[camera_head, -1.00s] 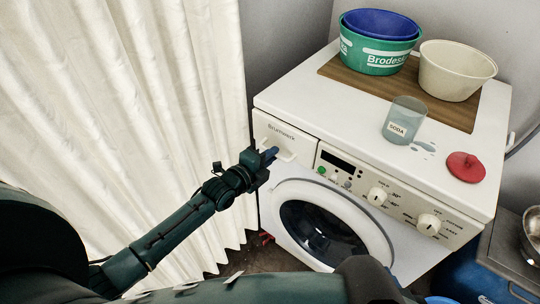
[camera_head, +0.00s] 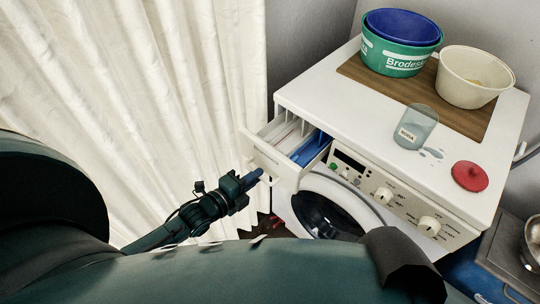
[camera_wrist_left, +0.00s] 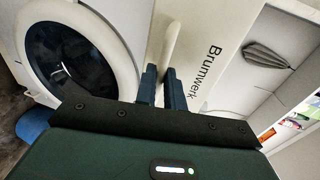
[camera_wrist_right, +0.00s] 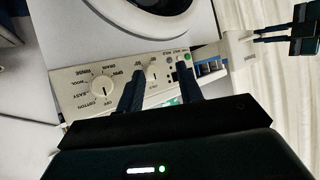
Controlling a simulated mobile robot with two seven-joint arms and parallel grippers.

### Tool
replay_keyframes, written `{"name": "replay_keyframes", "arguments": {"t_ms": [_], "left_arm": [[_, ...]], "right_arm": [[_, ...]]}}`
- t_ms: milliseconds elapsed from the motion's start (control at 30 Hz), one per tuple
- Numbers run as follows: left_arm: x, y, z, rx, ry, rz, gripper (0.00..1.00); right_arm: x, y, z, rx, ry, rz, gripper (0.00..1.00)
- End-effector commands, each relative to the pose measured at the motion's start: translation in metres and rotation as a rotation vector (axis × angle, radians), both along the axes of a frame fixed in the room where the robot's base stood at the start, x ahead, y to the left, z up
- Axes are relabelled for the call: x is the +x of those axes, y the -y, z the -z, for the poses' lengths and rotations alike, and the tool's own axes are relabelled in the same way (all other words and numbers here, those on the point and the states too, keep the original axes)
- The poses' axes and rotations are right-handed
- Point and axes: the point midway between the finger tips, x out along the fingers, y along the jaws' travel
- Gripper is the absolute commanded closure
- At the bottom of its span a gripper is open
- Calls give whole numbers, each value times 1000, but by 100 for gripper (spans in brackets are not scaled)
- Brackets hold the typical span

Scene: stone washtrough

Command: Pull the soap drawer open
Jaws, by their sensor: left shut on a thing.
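The white soap drawer (camera_head: 266,158) stands pulled out from the upper left of the washing machine's front. Its white and blue inner compartments show from above. My left gripper (camera_head: 256,175) is at the drawer's front, shut on its handle. In the left wrist view the two dark fingers (camera_wrist_left: 163,77) are close together at the pale handle bar (camera_wrist_left: 172,40); the exact contact is partly hidden. The open drawer also shows in the right wrist view (camera_wrist_right: 239,62). My right gripper (camera_wrist_right: 162,88) is open and empty, its fingers apart before the control panel.
The washing machine (camera_head: 310,95) carries nested blue and green tubs (camera_head: 395,62), a cream tub (camera_head: 473,80), a soda jar (camera_head: 416,128) and a red lid (camera_head: 469,176). The round door (camera_head: 330,205) is below the drawer. A white curtain (camera_head: 180,90) hangs left.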

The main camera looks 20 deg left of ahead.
Motion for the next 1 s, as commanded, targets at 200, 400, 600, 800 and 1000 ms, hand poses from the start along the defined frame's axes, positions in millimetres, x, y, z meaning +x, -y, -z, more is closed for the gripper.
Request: {"name": "replay_keyframes", "arguments": {"t_ms": [200, 400, 600, 800, 1000], "left_arm": [[-37, -13, -2, -1, -3, 0, 100], [-53, -19, -1, 0, 0, -1, 100], [-57, -21, 0, -1, 1, -1, 100], [-57, -21, 0, -1, 1, -1, 100], [-57, -21, 0, -1, 1, -1, 79]], "right_arm": [[-2, 1, -11, -34, -1, -17, 64], [-2, 4, -8, -42, -14, -14, 64], [-1, 8, -8, -42, -16, 0, 64], [0, 7, -8, -35, -15, 7, 64], [0, 6, -9, -32, -14, 8, 64]]}}
